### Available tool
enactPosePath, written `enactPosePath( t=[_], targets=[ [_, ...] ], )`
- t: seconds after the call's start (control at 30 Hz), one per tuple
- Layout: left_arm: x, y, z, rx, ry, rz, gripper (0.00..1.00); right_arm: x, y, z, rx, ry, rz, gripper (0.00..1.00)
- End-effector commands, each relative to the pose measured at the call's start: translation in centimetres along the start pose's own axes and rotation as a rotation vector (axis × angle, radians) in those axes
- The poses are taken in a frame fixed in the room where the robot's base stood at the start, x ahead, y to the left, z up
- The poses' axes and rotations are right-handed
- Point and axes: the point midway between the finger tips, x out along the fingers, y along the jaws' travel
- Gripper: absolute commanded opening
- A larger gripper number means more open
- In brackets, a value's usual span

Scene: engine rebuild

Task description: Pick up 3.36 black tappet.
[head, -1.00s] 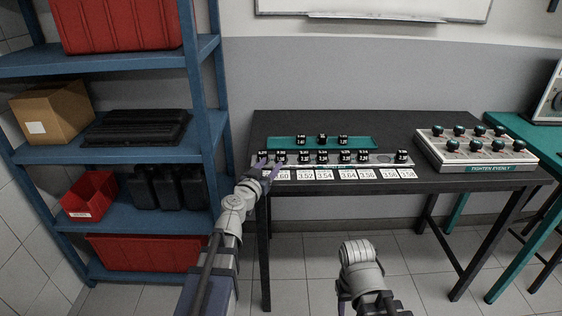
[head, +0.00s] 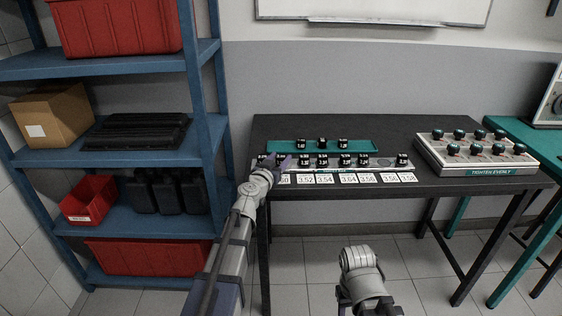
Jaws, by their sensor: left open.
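A row of black tappets stands in a long grey rack (head: 384,162) along the front of the black table. Several more tappets (head: 322,143) stand on the teal tray (head: 371,147) behind it. The markings on the tappets are too small to read, so I cannot tell which one is 3.36. My left gripper (head: 282,163) is open at the left part of the rack, its purple fingers among the tappets there and partly hiding them. I cannot tell whether it touches one. My right arm shows at the bottom centre, but its gripper does not show clearly.
White number labels (head: 348,178) lie along the table's front edge. A grey fixture with dark round knobs (head: 490,171) stands at the table's right. A blue shelf (head: 213,130) with bins stands close on the left. The table's middle back (head: 400,125) is clear.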

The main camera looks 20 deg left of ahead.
Motion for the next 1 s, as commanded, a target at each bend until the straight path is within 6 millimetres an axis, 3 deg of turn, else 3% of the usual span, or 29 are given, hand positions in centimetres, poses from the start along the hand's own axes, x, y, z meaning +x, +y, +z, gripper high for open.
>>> enactPosePath(
  t=[0.07, 0.53, 1.0],
  targets=[
    [-0.06, 0.01, 0.00, 0.000, 0.000, 0.000, 0.53, -0.01, 0.00, 0.00, 0.000, 0.000, 0.000, 0.50],
    [-0.07, 0.00, 0.00, -0.001, 0.000, 0.000, 0.00, 0.00, 0.00, 0.00, 0.000, 0.000, 0.000, 0.50],
    [-0.10, 0.00, -0.52, -0.001, 0.000, 0.000, 0.00, -0.52, 0.05, 0.03, 0.000, 0.000, 0.000, 0.50]
  ],
)
